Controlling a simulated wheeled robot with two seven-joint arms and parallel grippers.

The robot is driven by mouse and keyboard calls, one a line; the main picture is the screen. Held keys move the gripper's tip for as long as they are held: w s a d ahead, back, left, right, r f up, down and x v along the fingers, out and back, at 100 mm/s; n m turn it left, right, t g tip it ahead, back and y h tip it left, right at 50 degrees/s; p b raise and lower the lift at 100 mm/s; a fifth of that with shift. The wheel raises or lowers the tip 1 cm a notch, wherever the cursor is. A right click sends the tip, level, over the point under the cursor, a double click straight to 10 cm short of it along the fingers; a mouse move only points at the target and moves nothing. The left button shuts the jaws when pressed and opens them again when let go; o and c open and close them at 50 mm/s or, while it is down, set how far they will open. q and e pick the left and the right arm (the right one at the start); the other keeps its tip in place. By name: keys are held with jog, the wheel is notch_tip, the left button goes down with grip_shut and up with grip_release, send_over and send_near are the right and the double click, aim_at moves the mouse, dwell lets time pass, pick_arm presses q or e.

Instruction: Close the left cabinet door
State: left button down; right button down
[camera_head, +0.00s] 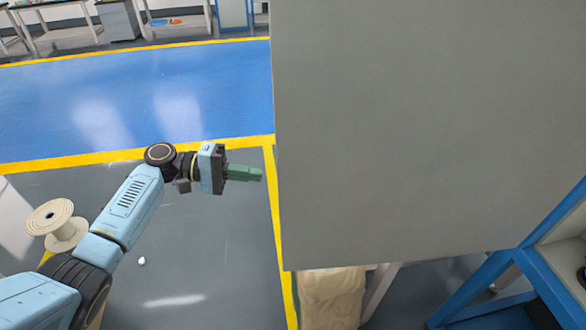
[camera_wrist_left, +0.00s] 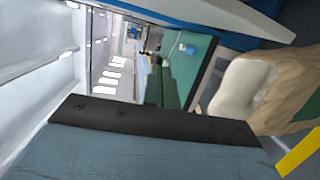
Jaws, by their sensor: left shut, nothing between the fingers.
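A large flat grey panel (camera_head: 420,120), which looks like the left cabinet door, stands open and fills the right half of the head view. Its left edge and lower edge show; its hinge side is not clear. My left gripper (camera_head: 258,174) has green fingers, shut and empty, pointing right towards the panel's left edge. A narrow gap shows between the fingertips and that edge in the picture; the depth between them is hard to tell. In the left wrist view I cannot make out the fingertips or the door clearly. My right gripper is not in view.
A blue frame (camera_head: 505,262) with pale shelves is at lower right. A tan sack (camera_head: 332,297) lies below the panel and shows in the left wrist view (camera_wrist_left: 285,85). A cream spool (camera_head: 60,225) stands left of my arm. The blue floor (camera_head: 130,100) beyond is clear.

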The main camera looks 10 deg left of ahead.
aim_at(294, 173)
pick_arm(q)
notch_tip(294, 173, up, 7)
jog(key=s+m+g+h, duration=0.1)
jog(key=m+g+h, duration=0.1)
jog(key=s+d+p, duration=0.1)
jog(key=d, duration=0.2)
jog(key=s+d+p, duration=0.1)
jog(key=d+p, duration=0.1)
jog(key=d, duration=0.2)
jog(key=s+d+p, duration=0.1)
jog(key=d, duration=0.3)
jog(key=shift+s+p, duration=0.1)
jog(key=shift+p, duration=0.2)
